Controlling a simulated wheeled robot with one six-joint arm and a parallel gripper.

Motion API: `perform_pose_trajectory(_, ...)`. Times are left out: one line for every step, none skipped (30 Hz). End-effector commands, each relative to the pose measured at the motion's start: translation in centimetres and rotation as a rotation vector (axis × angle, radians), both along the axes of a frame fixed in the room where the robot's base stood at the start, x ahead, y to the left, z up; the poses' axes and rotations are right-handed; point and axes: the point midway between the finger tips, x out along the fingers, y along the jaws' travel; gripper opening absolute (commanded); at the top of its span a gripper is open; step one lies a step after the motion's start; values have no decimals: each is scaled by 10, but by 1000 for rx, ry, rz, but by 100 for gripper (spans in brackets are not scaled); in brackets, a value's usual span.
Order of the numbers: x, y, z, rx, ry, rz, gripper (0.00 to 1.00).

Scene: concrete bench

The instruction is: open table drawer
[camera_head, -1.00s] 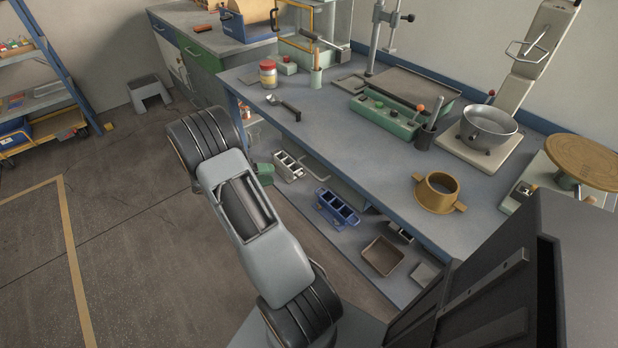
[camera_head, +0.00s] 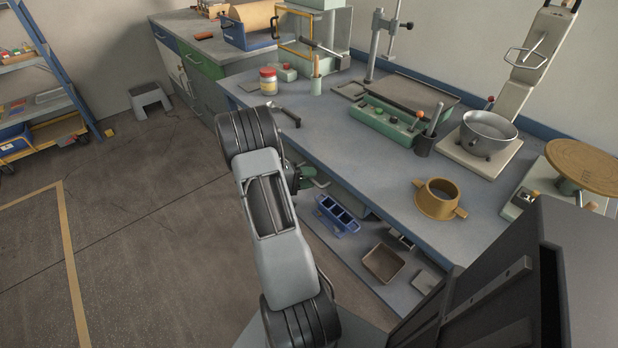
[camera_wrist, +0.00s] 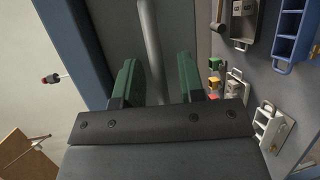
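The table drawer front (camera_wrist: 188,28) fills the upper middle of the wrist view as a dark grey panel. Its pale bar handle (camera_wrist: 150,40) runs down between the two green fingers of my gripper (camera_wrist: 157,78). The fingers are apart, with a gap on each side of the bar. I cannot tell how deep the bar sits between them. In the head view the handle (camera_head: 319,183) shows as a small pale curve beside the green fingers (camera_head: 306,172), under the table edge. My arm hides most of the drawer there.
The table top (camera_head: 345,142) holds a jar (camera_head: 268,81), a green box (camera_head: 388,120), a pot (camera_head: 487,133) and a brass ring (camera_head: 438,198). A lower shelf carries a blue divided tray (camera_head: 338,213) and a brown tray (camera_head: 383,262).

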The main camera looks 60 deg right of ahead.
Motion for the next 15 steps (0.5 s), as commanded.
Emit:
perform_pose_trajectory(-1, -1, 0, 0, 0, 0, 36)
perform_pose_trajectory(-1, -1, 0, 0, 0, 0, 36)
perform_pose_trajectory(-1, -1, 0, 0, 0, 0, 36)
perform_pose_trajectory(-1, -1, 0, 0, 0, 0, 36)
perform_pose_trajectory(-1, -1, 0, 0, 0, 0, 36)
perform_pose_trajectory(-1, -1, 0, 0, 0, 0, 36)
perform_pose_trajectory(-1, -1, 0, 0, 0, 0, 36)
perform_pose_trajectory(-1, -1, 0, 0, 0, 0, 36)
perform_pose_trajectory(-1, -1, 0, 0, 0, 0, 36)
perform_pose_trajectory(-1, -1, 0, 0, 0, 0, 34)
perform_pose_trajectory(-1, -1, 0, 0, 0, 0, 31)
perform_pose_trajectory(-1, -1, 0, 0, 0, 0, 27)
perform_pose_trajectory(-1, -1, 0, 0, 0, 0, 24)
perform_pose_trajectory(-1, -1, 0, 0, 0, 0, 21)
perform_pose_trajectory(-1, -1, 0, 0, 0, 0, 17)
